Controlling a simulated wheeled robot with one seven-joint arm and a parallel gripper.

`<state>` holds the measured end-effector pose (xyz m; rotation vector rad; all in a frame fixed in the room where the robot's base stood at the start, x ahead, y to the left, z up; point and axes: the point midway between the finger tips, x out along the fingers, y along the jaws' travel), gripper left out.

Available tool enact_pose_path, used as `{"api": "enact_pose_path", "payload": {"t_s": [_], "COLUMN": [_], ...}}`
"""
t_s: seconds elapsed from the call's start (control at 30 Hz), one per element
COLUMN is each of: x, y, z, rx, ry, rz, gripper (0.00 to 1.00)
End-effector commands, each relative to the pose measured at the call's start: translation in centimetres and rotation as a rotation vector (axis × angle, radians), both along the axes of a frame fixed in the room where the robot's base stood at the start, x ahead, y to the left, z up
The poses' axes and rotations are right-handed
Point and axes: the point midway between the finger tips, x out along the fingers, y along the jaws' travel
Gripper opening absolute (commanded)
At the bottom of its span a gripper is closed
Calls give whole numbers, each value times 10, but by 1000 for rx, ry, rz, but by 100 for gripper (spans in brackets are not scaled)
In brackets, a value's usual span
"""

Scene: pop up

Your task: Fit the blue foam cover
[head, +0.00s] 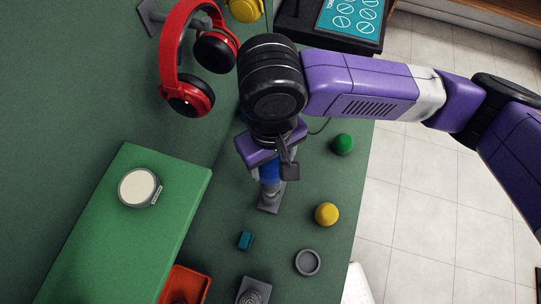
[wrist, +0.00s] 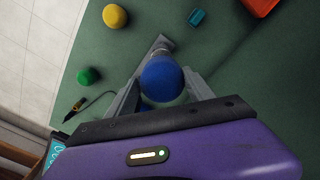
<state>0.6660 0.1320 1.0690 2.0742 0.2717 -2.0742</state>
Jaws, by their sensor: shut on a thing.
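The blue foam cover (wrist: 162,76) is a round blue piece between the fingers of my gripper (wrist: 160,92) in the wrist view. In the head view the cover (head: 269,172) shows partly below my gripper (head: 272,178), which hides its upper part. My gripper is shut on it. A grey stand (head: 271,199) with a flat base is on the table directly by the cover. It also shows just beyond the cover in the wrist view (wrist: 161,44). I cannot tell whether the cover touches the stand or sits over any part of it.
Green (head: 343,144) and yellow (head: 327,214) foam balls lie to the right. A teal block (head: 245,241), a grey ring (head: 307,262) and an orange tray (head: 186,285) are near the front. A green raised block (head: 140,225) bears a round white-topped device (head: 138,188). Red headphones (head: 168,58) hang at back left.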

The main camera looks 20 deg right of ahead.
Motion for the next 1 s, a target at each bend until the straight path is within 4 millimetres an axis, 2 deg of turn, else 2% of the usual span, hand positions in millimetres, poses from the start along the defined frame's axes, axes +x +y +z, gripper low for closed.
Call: {"api": "enact_pose_path", "payload": {"t_s": [0.03, 0.53, 1.0], "x": [-2, -1, -1], "y": [0, -1, 0], "z": [2, -44, -44], "rx": [1, -1, 0], "ry": [4, 2, 2], "rz": [4, 3, 2], "gripper": [21, 21, 21]}}
